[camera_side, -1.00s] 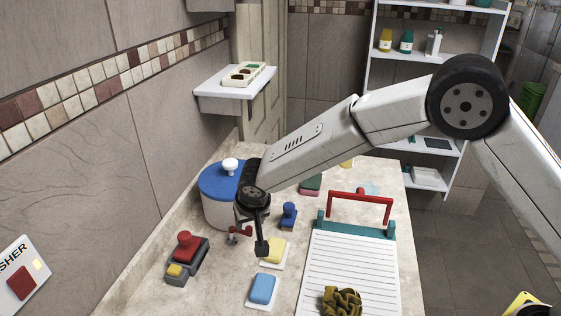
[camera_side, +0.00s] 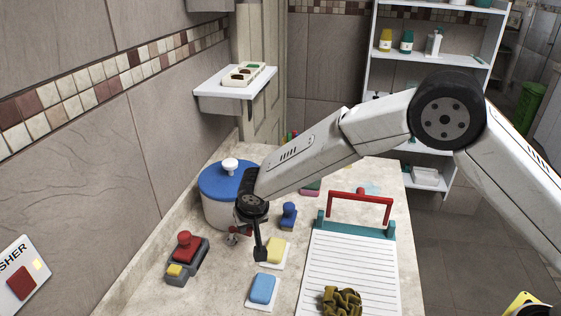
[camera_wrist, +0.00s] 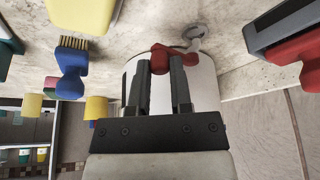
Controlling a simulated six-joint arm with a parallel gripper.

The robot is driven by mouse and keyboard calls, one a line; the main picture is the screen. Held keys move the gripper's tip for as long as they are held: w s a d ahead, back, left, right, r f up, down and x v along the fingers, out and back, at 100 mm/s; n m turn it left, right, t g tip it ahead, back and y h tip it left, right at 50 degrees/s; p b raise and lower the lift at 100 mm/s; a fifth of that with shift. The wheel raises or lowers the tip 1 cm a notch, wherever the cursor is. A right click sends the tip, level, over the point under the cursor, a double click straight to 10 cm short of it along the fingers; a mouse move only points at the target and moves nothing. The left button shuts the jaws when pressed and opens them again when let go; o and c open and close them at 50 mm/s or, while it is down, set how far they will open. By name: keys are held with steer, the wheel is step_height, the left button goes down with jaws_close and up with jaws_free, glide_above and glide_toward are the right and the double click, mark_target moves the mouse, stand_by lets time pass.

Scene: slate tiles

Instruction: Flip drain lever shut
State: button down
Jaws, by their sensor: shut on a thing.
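The red drain lever (camera_side: 236,231) is at the lower front of a white tank (camera_side: 216,211) with a blue lid. In the wrist view the red lever (camera_wrist: 160,50) shows between the two dark fingers, with a grey metal spout (camera_wrist: 195,36) beside it. My gripper (camera_wrist: 161,68) is shut on the lever. In the side view my gripper (camera_side: 250,244) points down in front of the tank, and one finger partly hides the lever. The exact angle of the lever is hard to tell.
A yellow sponge (camera_side: 276,249) and a blue sponge (camera_side: 262,289) lie close in front. A blue brush (camera_side: 289,216) stands right of my gripper. A red-handled grey block (camera_side: 187,256) is to the left. A ribbed white board (camera_side: 350,265) with a red handle lies right.

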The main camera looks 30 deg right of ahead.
steer(key=shift+w+d+n+y, duration=0.3)
steer(key=shift+d+n+y, duration=0.1)
steer(key=shift+n, duration=0.6)
steer(key=c, duration=0.6)
jaws_free()
steer(key=shift+o, duration=0.2)
steer(key=v, duration=0.7)
steer(key=shift+s+r, duration=0.2)
steer(key=shift+r, duration=0.15)
